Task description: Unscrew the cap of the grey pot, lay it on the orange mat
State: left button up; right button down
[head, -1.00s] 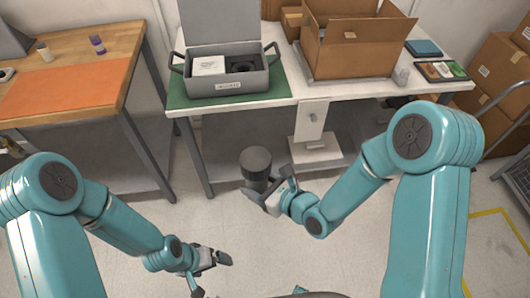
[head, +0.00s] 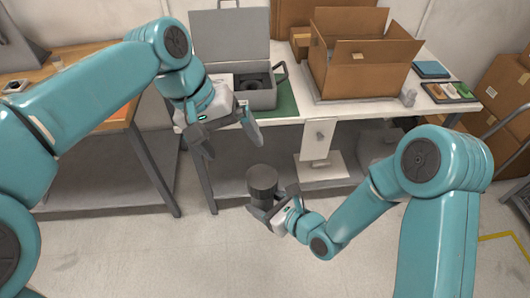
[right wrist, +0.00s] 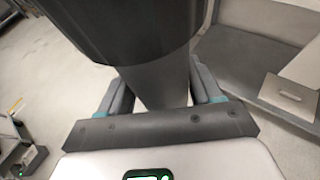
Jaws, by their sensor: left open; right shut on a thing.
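The grey pot (head: 262,198) is upright, held in front of the white table, with its wide dark cap (head: 263,178) on top. My right gripper (head: 274,205) is shut on the pot's body below the cap. In the right wrist view the pot's body (right wrist: 160,82) sits between the fingers, and the dark cap (right wrist: 115,28) is above them. My left gripper (head: 231,146) is open and empty, above and to the left of the cap, apart from it. The orange mat (head: 118,116) is almost wholly hidden behind my left arm; only a sliver shows.
The wooden table (head: 62,62) is at left, partly covered by my left arm. The white table (head: 300,112) carries a grey open case (head: 262,97) on a green mat (head: 288,106), an open cardboard box (head: 360,65) and a small tray (head: 450,93). The floor in front is clear.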

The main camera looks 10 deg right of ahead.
pick_arm(q)
jog(key=s+d+r, duration=0.2)
jog(key=s+r, duration=0.1)
jog(key=r, duration=0.2)
jog(key=n+y, duration=0.1)
jog(key=y, duration=0.3)
send_over(266, 174)
jog(key=f, duration=1)
jog(key=shift+s+a+f, duration=0.1)
jog(key=shift+a+f, duration=0.2)
jog(key=shift+s+f, duration=0.1)
jog(key=shift+f, duration=0.2)
notch_tip(266, 174, down, 8)
jog(key=shift+d+r, duration=0.15)
jog(key=shift+w+f, duration=0.2)
jog(key=shift+s+r, duration=0.1)
jog(key=shift+s, duration=0.05)
jog(key=c, duration=0.7)
jog(key=shift+d, duration=0.1)
jog(key=c, duration=0.3)
jog(key=shift+d+n, duration=0.1)
jog(key=shift+n, duration=0.9)
jog(key=shift+c, duration=0.2)
